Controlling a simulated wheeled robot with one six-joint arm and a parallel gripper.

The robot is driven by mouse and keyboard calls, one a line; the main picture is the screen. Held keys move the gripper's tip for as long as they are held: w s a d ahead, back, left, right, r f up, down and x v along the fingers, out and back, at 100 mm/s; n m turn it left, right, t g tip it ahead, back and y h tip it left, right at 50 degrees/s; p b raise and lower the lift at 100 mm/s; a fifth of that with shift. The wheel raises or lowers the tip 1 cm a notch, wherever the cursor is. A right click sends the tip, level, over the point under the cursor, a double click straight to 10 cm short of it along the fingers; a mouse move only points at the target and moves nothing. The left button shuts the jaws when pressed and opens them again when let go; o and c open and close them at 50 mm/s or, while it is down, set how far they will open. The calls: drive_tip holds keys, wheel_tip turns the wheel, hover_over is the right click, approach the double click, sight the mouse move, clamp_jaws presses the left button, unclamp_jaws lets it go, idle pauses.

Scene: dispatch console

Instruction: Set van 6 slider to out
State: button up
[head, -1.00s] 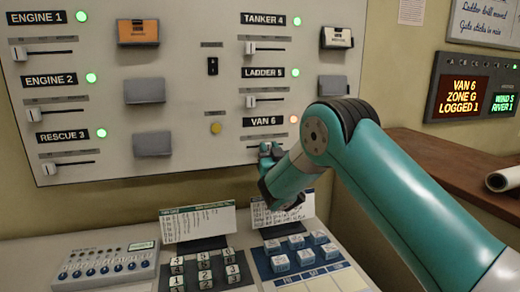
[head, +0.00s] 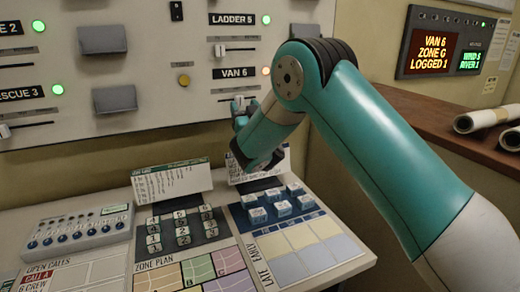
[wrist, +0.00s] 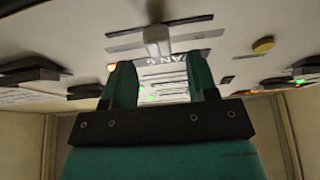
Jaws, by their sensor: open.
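The van 6 slider (head: 238,101) is a small pale knob on a dark horizontal slot, below the VAN 6 label (head: 235,73) on the wall panel. An amber light (head: 266,71) glows right of the label. My gripper (head: 240,112) is open at the slider, just below the slot in the head view. In the wrist view the knob (wrist: 157,38) stands ahead of my two green fingers (wrist: 160,80), roughly in line with the gap between them. I cannot tell whether either finger touches it. My gripper and arm hide part of the panel around the slot's right end.
The Ladder 5 slider (head: 220,50) sits above, and a round yellow button (head: 184,80) is to the left. Below is a sloped desk with cards, keys (head: 180,229) and a dial box (head: 78,230). A display (head: 432,53) reads VAN 6, ZONE G, LOGGED 1.

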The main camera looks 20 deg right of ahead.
drive_tip(key=b+v, duration=1.4)
drive_tip(key=b, duration=0.2)
drive_tip(key=shift+s, duration=0.2)
drive_tip(key=shift+f, duration=0.15)
